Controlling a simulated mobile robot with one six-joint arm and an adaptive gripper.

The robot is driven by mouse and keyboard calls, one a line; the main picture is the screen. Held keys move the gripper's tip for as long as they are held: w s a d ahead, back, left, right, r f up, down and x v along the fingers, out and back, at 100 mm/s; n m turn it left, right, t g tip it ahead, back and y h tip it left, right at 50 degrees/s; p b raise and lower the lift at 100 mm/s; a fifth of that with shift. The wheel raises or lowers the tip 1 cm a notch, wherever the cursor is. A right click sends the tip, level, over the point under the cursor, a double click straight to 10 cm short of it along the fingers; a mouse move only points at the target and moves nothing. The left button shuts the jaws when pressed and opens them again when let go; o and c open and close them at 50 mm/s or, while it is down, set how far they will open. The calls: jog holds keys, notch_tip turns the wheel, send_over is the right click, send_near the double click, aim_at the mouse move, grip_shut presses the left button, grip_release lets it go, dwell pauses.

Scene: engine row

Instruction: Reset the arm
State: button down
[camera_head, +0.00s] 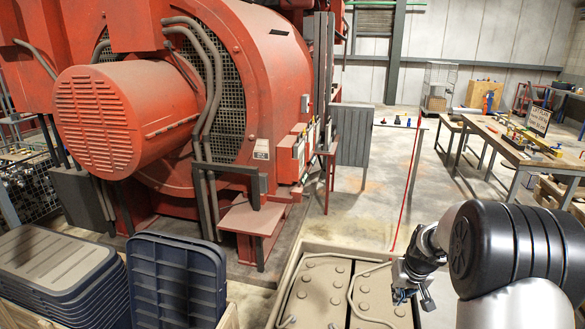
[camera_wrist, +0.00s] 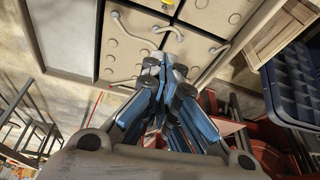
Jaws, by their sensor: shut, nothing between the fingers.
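My gripper (camera_head: 401,294) hangs at the lower right of the head view, at the end of my arm, over a beige panelled tray or cover (camera_head: 319,264) with raised round studs and pipes. In the wrist view my gripper (camera_wrist: 164,68) has its blue-grey fingers drawn together, with nothing seen between them. The beige panels (camera_wrist: 128,55) lie beyond the fingertips there. I cannot tell the exact gap between the fingers and the panels.
A large red engine (camera_head: 240,80) fills the left. A wooden workbench (camera_head: 520,148) with tools and a sign stands at the right.

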jog(key=s+a+r+n, duration=0.1)
jog(key=s+a+r, duration=0.4)
jog(key=s+r, duration=0.3)
jog(key=s+a+r, duration=0.5)
jog(key=s+r, duration=0.2)
jog(key=r, duration=0.2)
jog(key=s+a+r, duration=0.1)
jog(key=s+a, duration=0.1)
jog(key=s, duration=0.8)
jog(key=s+a+r, duration=0.1)
jog(key=s+a, duration=0.1)
jog(key=s, duration=0.8)
jog(key=shift+s+a+r+t, duration=0.15)
jog(key=shift+s+a+t, duration=0.15)
jog(key=shift+a+t, duration=0.1)
jog(key=shift+w, duration=0.1)
